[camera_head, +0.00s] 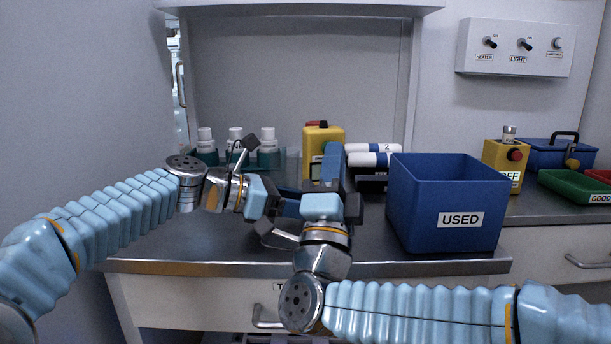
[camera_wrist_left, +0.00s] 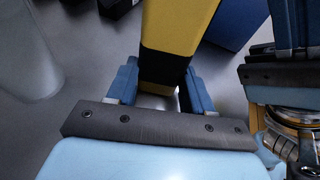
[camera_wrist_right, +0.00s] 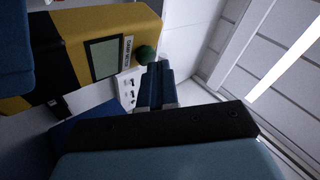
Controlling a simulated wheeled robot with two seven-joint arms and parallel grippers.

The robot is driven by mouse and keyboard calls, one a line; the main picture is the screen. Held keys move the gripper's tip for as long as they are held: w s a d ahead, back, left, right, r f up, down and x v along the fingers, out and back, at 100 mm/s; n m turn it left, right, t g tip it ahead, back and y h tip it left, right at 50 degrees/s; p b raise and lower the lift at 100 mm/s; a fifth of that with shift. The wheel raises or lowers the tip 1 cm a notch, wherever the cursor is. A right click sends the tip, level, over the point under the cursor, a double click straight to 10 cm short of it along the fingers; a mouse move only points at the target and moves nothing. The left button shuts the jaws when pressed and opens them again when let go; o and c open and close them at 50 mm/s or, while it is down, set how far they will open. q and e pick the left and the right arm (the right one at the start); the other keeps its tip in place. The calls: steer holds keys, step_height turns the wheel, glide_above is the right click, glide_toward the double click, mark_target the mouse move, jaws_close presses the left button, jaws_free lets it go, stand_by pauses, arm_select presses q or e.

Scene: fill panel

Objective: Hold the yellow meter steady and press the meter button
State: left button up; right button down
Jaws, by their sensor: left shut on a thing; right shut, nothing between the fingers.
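In the head view my right gripper (camera_head: 334,158) partly hides the meter.
A blue USED bin (camera_head: 430,215) stands close to the right of my right gripper. White-capped bottles (camera_head: 236,142) stand in a rack behind my left arm.

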steer(key=shift+w, duration=0.15)
stand_by(0.3)
steer(key=shift+w+a, duration=0.1)
steer(key=shift+w, duration=0.2)
steer(key=shift+s, duration=0.55)
steer(key=shift+s+d, duration=0.25)
steer(key=shift+s, duration=0.7)
steer(key=shift+s+d, duration=0.25)
steer(key=shift+s, duration=0.7)
steer(key=shift+s+d, duration=0.25)
steer(key=shift+s, duration=0.7)
arm_select(q)
steer(key=o, duration=0.9)
